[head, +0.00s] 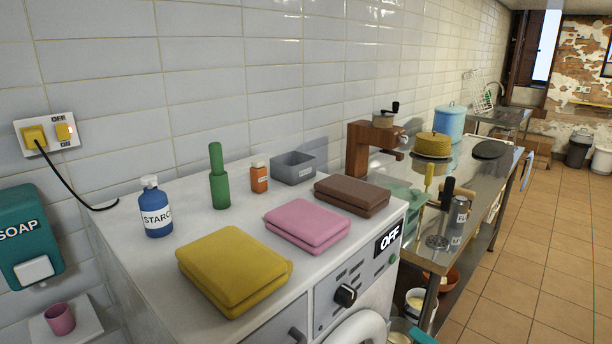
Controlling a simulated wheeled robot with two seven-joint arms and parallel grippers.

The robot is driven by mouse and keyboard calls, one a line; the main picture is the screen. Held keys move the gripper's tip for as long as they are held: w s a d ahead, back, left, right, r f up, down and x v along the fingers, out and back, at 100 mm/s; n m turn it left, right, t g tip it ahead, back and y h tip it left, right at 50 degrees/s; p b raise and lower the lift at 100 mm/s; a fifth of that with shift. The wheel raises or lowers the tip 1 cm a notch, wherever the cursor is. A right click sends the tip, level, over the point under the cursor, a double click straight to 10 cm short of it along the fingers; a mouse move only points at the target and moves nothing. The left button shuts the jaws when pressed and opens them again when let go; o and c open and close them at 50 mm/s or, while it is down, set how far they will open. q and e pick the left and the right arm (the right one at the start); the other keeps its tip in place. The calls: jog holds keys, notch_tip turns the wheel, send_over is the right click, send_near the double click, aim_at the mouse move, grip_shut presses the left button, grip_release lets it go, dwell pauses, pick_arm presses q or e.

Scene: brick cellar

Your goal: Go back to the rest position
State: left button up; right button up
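Neither of my grippers shows in the head view, and no part of my arms can be made out. In front of me is a white washing machine (185,290) against a tiled wall. On its top lie a folded yellow cloth (233,268), a folded pink cloth (306,224) and a folded brown cloth (352,194), apart from each other. Behind them stand a blue starch bottle (154,208), a green bottle (218,178), a small orange bottle (259,178) and a grey bin (292,166).
A teal soap dispenser (27,238), a pink cup (60,318) on a small shelf and a wall socket (47,134) are at the left. A metal table (462,188) with kitchen things adjoins on the right. The tiled floor (540,250) at the right is clear.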

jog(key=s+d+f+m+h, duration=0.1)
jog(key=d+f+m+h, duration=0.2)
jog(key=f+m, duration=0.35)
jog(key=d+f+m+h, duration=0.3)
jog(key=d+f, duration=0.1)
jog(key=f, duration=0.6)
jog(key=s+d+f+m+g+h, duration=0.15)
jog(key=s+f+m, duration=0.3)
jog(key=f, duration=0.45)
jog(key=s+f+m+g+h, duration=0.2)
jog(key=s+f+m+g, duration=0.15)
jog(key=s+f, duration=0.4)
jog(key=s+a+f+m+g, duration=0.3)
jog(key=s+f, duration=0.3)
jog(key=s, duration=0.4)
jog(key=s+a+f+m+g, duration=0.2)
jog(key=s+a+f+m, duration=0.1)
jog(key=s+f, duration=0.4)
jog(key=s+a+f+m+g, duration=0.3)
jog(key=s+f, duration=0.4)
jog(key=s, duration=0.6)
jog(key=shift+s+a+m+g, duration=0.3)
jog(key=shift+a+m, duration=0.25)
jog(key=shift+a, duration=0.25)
